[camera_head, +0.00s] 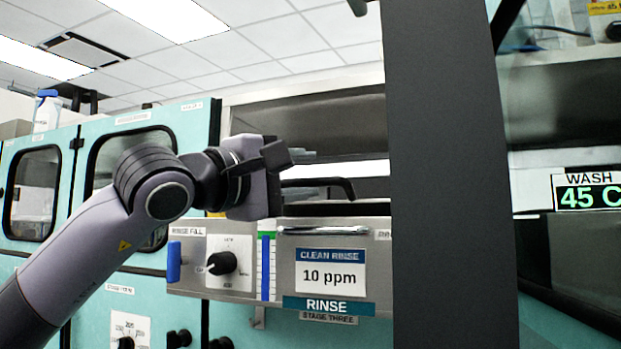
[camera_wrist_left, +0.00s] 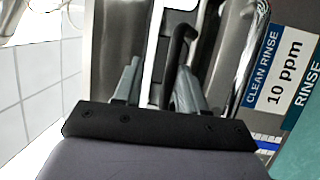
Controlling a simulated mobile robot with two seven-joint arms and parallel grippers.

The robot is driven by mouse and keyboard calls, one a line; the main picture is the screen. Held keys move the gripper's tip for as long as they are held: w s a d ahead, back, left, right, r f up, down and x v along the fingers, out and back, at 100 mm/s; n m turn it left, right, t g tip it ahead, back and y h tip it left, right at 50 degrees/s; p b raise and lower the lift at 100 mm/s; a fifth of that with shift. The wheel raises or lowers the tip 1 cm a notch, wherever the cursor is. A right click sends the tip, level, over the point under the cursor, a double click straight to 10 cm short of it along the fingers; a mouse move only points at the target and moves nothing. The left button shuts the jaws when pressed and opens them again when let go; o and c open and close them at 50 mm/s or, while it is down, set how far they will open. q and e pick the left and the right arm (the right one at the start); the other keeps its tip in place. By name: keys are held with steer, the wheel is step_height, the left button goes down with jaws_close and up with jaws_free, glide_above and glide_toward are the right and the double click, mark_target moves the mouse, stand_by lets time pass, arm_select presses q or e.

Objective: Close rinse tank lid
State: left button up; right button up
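The rinse tank (camera_head: 375,270) has a steel front with a "CLEAN RINSE 10 ppm" label and a "RINSE" sign. The lid (camera_head: 335,209) shows as a dark, roughly level slab at the tank's top; I cannot tell whether it is fully seated. Its black bar handle (camera_head: 318,184) stands above it. My left gripper (camera_head: 304,157) is at the tank's top left, fingers pointing right, beside the handle. In the left wrist view the fingers (camera_wrist_left: 157,88) are apart, with the black handle (camera_wrist_left: 178,55) showing between or just beyond them. Contact cannot be seen. My right gripper is out of view.
A black knob (camera_head: 222,263) and a blue handle (camera_head: 174,262) sit on the tank front, left of the labels. Teal cabinets with dark windows (camera_head: 36,185) stand at the left. A "WASH 45 C" display (camera_head: 587,192) is at the right. The tank's right end is hidden.

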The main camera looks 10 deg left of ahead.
arm_select(q)
steer(key=v, duration=0.4)
steer(key=shift+s+a+f, duration=0.1)
steer(key=shift+s+a, duration=0.05)
steer(key=shift+s, duration=0.05)
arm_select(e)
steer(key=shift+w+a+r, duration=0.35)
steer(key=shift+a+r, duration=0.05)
